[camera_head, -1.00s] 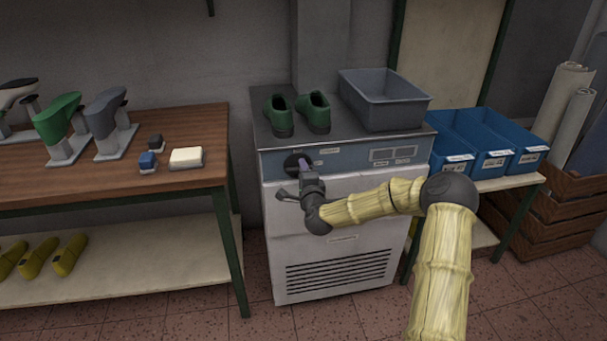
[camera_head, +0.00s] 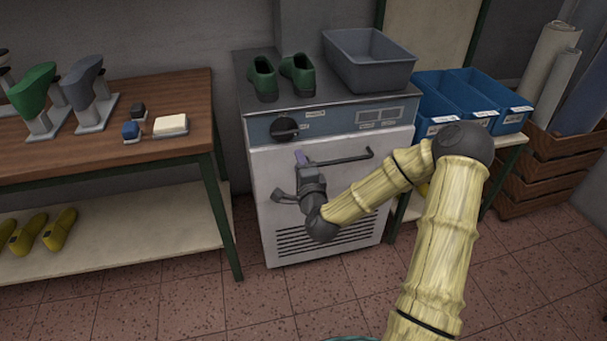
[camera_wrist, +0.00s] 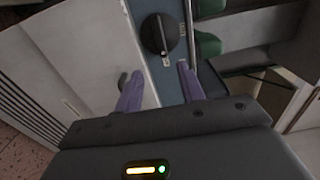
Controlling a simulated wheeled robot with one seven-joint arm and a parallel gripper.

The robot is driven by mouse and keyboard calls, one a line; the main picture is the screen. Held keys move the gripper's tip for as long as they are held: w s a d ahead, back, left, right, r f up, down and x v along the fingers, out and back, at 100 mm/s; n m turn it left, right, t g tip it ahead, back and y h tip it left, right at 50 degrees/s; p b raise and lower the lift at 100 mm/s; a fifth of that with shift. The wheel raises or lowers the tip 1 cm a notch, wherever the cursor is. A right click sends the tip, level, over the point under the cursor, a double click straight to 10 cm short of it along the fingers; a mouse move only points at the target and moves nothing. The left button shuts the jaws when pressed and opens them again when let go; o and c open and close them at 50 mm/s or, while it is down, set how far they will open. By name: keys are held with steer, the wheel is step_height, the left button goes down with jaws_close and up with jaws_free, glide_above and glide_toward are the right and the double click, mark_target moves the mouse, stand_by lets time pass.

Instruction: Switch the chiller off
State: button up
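The chiller (camera_head: 330,215) is a white cabinet with a blue-grey control strip along its top front. A round black knob (camera_head: 284,129) sits at the left of that strip, with small pale labels beside it. The knob also shows in the wrist view (camera_wrist: 157,34), its raised grip lying along the strip's length. My gripper (camera_head: 300,157) is in front of the chiller, just below the knob in the head view. In the wrist view its two purple fingers (camera_wrist: 158,75) are spread apart with nothing between them, and the knob is beyond their tips, clear of them.
A dark door handle (camera_head: 345,159) runs across the chiller's front near my gripper. Green shoes (camera_head: 282,75) and a grey tub (camera_head: 370,62) stand on top. A wooden workbench (camera_head: 175,85) is at left, blue bins (camera_head: 470,100) at right. Floor in front is open.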

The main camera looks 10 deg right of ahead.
steer(key=shift+s, duration=2.05)
steer(key=s+a+f+n+g+y, duration=0.3)
steer(key=s+a+f+n+g, duration=0.35)
steer(key=n, duration=0.55)
steer(key=s+d+r+n+g+h, duration=0.1)
steer(key=s+d+r+n+g, duration=0.15)
steer(key=s, duration=0.25)
steer(key=s+d+r+n+g+h, duration=0.1)
steer(key=s+n+g, duration=0.15)
steer(key=s, duration=0.25)
steer(key=s+d+r+n+g+h, duration=0.1)
steer(key=s+d+g, duration=0.1)
steer(key=s+g, duration=0.3)
step_height(320, 180, up, 25)
steer(key=t+p, duration=0.1)
steer(key=p, duration=2.4)
steer(key=shift+s+r, duration=0.2)
steer(key=shift+s, duration=0.1)
